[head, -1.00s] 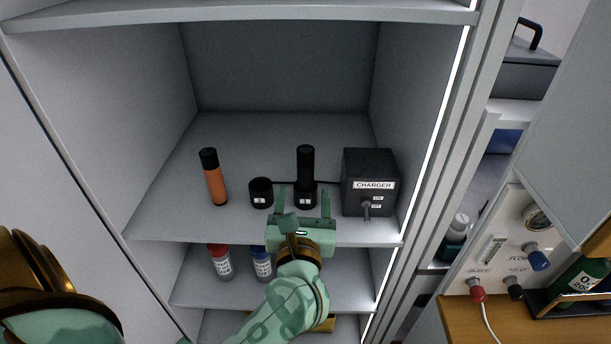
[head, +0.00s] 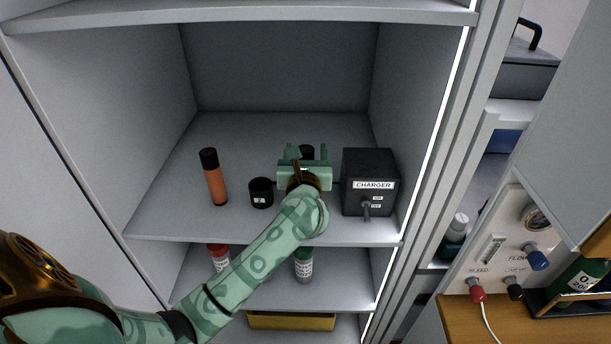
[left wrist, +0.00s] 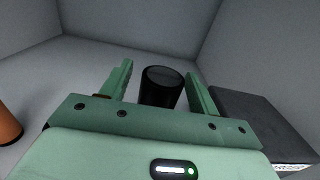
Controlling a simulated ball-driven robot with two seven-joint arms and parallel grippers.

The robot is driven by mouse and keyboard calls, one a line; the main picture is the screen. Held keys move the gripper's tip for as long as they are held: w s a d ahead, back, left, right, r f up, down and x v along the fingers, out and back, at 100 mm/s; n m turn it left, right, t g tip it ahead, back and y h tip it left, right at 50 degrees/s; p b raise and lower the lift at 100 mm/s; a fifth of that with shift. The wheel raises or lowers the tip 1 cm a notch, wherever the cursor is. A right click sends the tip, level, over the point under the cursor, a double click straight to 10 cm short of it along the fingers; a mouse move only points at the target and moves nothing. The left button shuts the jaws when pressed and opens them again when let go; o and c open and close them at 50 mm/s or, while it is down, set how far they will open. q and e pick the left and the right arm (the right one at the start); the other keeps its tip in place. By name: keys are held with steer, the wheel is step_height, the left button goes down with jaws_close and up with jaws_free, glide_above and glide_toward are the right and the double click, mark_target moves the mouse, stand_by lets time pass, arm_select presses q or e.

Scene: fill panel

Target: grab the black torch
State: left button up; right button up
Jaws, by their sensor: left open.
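The black torch (head: 306,151) stands upright on the cabinet shelf. In the head view only its top shows, as my left gripper (head: 308,154) hides the rest. In the left wrist view the torch (left wrist: 160,87) stands between the two fingers of my left gripper (left wrist: 163,78), with a gap on each side. The gripper is open and not closed on it. The foot of the torch and the base it stood in are hidden now. My right gripper is not in view.
An orange torch with a black cap (head: 214,178) and a short empty-looking black holder (head: 261,193) stand left of my gripper. The black charger box (head: 370,180) is close on the right. Bottles (head: 304,264) and a yellow box (head: 290,321) sit on lower shelves. The shelf behind is clear.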

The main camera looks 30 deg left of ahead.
arm_select(q)
steer(key=shift+w+a, duration=0.2)
steer(key=shift+w, duration=0.1)
jaws_close()
steer(key=shift+r, duration=0.1)
